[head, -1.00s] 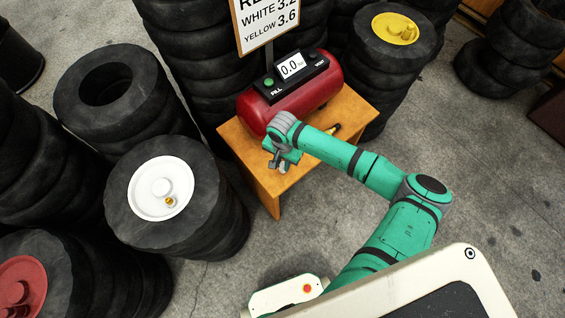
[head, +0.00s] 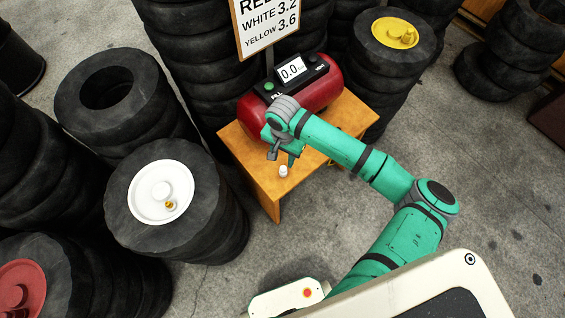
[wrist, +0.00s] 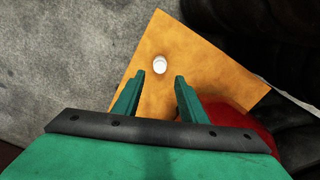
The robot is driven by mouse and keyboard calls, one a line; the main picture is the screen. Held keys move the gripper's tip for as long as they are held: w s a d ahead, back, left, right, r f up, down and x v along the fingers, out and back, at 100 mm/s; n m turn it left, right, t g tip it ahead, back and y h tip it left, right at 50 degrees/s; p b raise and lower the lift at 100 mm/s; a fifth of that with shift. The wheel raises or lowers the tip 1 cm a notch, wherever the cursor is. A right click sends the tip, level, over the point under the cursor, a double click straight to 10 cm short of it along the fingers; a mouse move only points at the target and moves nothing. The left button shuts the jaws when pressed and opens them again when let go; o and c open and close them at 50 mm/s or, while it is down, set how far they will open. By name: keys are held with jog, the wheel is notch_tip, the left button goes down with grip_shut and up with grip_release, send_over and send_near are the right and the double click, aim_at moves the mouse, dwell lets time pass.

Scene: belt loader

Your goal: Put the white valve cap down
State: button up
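The white valve cap (head: 283,171) stands on the orange wooden table (head: 262,193), near its front corner in the head view. In the wrist view the cap (wrist: 160,65) lies beyond the fingertips, with bare wood around it. My gripper (wrist: 157,78) is open and empty, with a clear gap between its two green fingers. In the head view my gripper (head: 283,152) hangs just above and behind the cap, apart from it. The white wheel (head: 161,192) on the left tyre stack has a brass-coloured valve (head: 170,205) standing bare.
A red air tank (head: 322,92) with a display reading 0.0 sits on the table behind my gripper. A sign (head: 262,22) stands behind it. Tyre stacks with a yellow wheel (head: 395,30) and a red wheel (head: 20,287) stand around. The front table corner is free.

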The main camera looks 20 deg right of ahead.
jog(key=w+a+r+n+t+y, duration=0.1)
jog(key=w+a+r+y, duration=0.15)
jog(key=a, duration=0.45)
jog(key=w+a+r+n+t+y, duration=0.15)
jog(key=w+a+r, duration=0.25)
jog(key=a, duration=0.4)
jog(key=w+a+r+n+t+y, duration=0.1)
jog(key=w+a+r+t, duration=0.15)
jog(key=a, duration=0.45)
jog(key=w+a+r+t+y, duration=0.2)
jog(key=a+r+t+y, duration=0.4)
jog(key=a+r, duration=0.8)
jog(key=s+d+f+m+t+h, duration=0.1)
jog(key=s+d+f+t+h, duration=0.2)
jog(key=s, duration=0.4)
jog(key=s+d+f+h, duration=0.4)
jog(key=s+f, duration=0.2)
jog(key=s, duration=0.2)
jog(key=s+d+f+m+t+h, duration=0.1)
jog(key=s+d+f+t+h, duration=0.2)
jog(key=s, duration=0.4)
jog(key=s+d+n, duration=0.4)
jog(key=s+d, duration=0.1)
jog(key=s, duration=0.3)
jog(key=s+d+n+g+h, duration=0.1)
jog(key=s+d+n, duration=0.3)
jog(key=s, duration=0.5)
jog(key=shift+d+r+g, duration=0.3)
jog(key=shift+d+r, duration=0.15)
jog(key=shift+d, duration=0.65)
